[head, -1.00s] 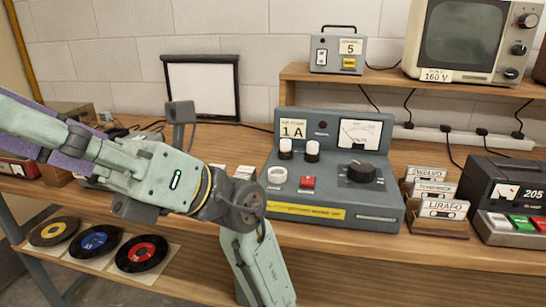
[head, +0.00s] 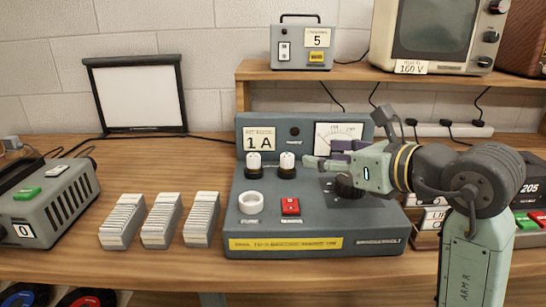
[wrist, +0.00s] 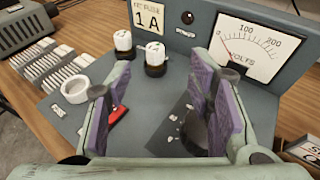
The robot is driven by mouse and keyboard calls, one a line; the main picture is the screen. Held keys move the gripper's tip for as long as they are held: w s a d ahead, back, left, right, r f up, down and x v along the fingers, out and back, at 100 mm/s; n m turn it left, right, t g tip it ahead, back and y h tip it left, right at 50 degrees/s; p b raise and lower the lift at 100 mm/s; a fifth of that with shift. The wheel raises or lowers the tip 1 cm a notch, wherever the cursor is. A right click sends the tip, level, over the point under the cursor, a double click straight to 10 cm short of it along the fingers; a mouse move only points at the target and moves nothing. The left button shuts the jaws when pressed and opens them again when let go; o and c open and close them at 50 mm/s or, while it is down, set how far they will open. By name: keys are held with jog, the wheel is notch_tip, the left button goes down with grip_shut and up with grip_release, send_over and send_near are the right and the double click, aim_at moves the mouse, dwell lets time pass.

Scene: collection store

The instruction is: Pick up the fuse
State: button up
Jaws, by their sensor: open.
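Two white fuses with dark bases stand upright on the grey console (head: 330,225). The left fuse (head: 254,161) and the right fuse (head: 287,161) are side by side below a "1 A" label. My gripper (head: 312,161) is over the console, just right of the right fuse, its jaws open and empty. In the wrist view, the left fuse (wrist: 123,42) is farther left, while the right fuse (wrist: 155,58) shows ahead in the gap between the fingertips (wrist: 163,64). I cannot tell whether a finger touches it.
A white ring-shaped cup (head: 250,203) and a red switch (head: 290,206) sit in front of the fuses. A black knob (head: 347,188) lies under my gripper. A volt meter (head: 338,135) stands behind. White card stacks (head: 160,221) are left on the table.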

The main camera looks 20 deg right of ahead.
aim_at(290, 157)
jog(key=p+x, duration=0.1)
jog(key=x, duration=0.3)
jog(key=shift+w, duration=0.15)
jog(key=shift+s+a+f+p+x, duration=0.15)
jog(key=shift+p+x, duration=0.1)
jog(key=shift+x, duration=0.8)
jog(key=shift+a+f+p+x, duration=0.15)
jog(key=shift+p+x, duration=0.15)
jog(key=shift+x, duration=0.7)
jog(key=shift+s+f+p+x, duration=0.15)
jog(key=shift+p+x, duration=0.1)
jog(key=shift+x, duration=0.8)
jog(key=shift+c, duration=0.3)
grip_shut()
